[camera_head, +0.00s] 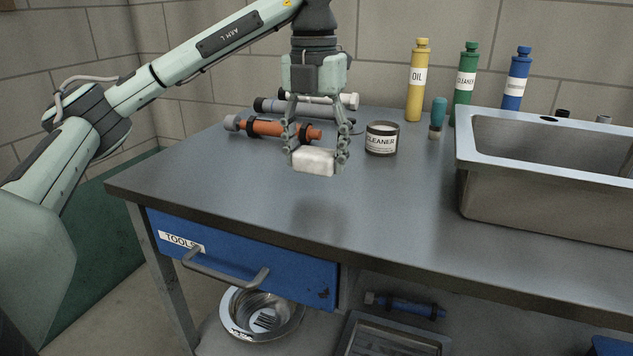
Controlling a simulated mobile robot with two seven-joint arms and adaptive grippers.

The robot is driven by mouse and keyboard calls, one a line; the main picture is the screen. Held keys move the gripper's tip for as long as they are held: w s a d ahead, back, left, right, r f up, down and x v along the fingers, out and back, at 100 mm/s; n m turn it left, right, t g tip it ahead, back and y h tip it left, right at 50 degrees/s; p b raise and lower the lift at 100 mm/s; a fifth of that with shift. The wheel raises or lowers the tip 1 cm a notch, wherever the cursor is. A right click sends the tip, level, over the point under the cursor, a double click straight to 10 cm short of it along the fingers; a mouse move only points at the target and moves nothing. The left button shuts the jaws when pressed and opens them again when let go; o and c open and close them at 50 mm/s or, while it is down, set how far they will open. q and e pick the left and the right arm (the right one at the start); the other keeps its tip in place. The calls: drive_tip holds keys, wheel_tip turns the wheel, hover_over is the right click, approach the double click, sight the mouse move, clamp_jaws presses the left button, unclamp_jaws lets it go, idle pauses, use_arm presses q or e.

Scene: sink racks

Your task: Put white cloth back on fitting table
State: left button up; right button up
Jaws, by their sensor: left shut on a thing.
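My left gripper (316,150) points down over the left part of the grey table (400,205). It is shut on a white cloth (314,160), which looks like a small folded block between the fingertips. The cloth appears to hang above the tabletop, with a soft dark shadow on the surface below it. My right gripper is not in view.
An orange tool (268,127) and grey tubes (300,104) lie behind the gripper. A cleaner tin (382,139) stands to its right. Bottles, including a yellow oil bottle (417,82), line the back. A metal sink (530,190) fills the right. The table's front middle is clear.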

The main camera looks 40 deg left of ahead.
sight(317, 175)
use_arm(q)
drive_tip(key=shift+w+f+b, duration=0.15)
drive_tip(key=shift+f+b, duration=0.4)
drive_tip(key=shift+f, duration=1.5)
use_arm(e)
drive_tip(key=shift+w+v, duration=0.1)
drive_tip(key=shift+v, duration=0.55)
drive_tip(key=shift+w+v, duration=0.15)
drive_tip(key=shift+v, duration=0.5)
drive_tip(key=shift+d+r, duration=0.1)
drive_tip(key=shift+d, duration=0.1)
use_arm(q)
drive_tip(key=shift+f, duration=0.2)
drive_tip(key=o, duration=1.2)
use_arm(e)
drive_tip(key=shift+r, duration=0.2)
